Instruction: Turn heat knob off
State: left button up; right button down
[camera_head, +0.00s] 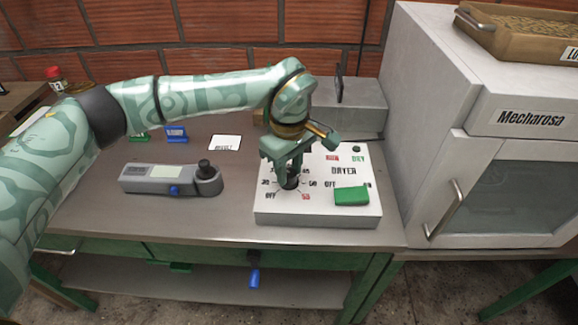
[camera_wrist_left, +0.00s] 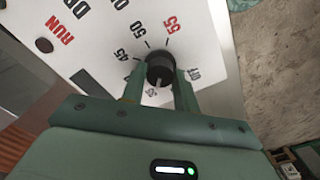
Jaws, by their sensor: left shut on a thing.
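The heat knob (camera_head: 291,183) is a black round dial on the white dryer control box (camera_head: 320,216), ringed by numbers and OFF. It also shows in the left wrist view (camera_wrist_left: 160,67), where a pale pointer mark faces the gripper's side, away from the red 55. An OFF label stands right of the knob there. My left gripper (camera_head: 290,172) reaches down from above, its two fingers on either side of the knob and shut on it. The fingers partly cover the dial in the head view. My right gripper is not in view.
A green switch (camera_head: 352,196) sits right of the knob on the box. A grey handheld device (camera_head: 170,180) lies left on the metal table (camera_head: 130,222). The white Mecharosa cabinet (camera_head: 520,120) stands to the right. A grey box (camera_head: 352,105) stands behind.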

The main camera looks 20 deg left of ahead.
aim_at(289, 173)
pick_arm(q)
jog(key=n+p, duration=0.3)
jog(key=shift+r, duration=0.3)
jog(key=n+p, duration=0.4)
jog(key=n, duration=0.1)
jog(key=n+p, duration=0.3)
jog(key=n, duration=0.2)
jog(key=shift+p, duration=0.4)
jog(key=shift+f+n+p, duration=0.2)
jog(key=shift+n+p, duration=0.9)
jog(key=shift+n, duration=1)
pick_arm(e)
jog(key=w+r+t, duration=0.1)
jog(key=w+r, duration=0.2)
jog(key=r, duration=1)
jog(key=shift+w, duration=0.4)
pick_arm(q)
jog(key=o, duration=1)
notch_tip(289, 173, up, 16)
jog(key=shift+r+p, duration=0.1)
jog(key=shift+p, duration=0.95)
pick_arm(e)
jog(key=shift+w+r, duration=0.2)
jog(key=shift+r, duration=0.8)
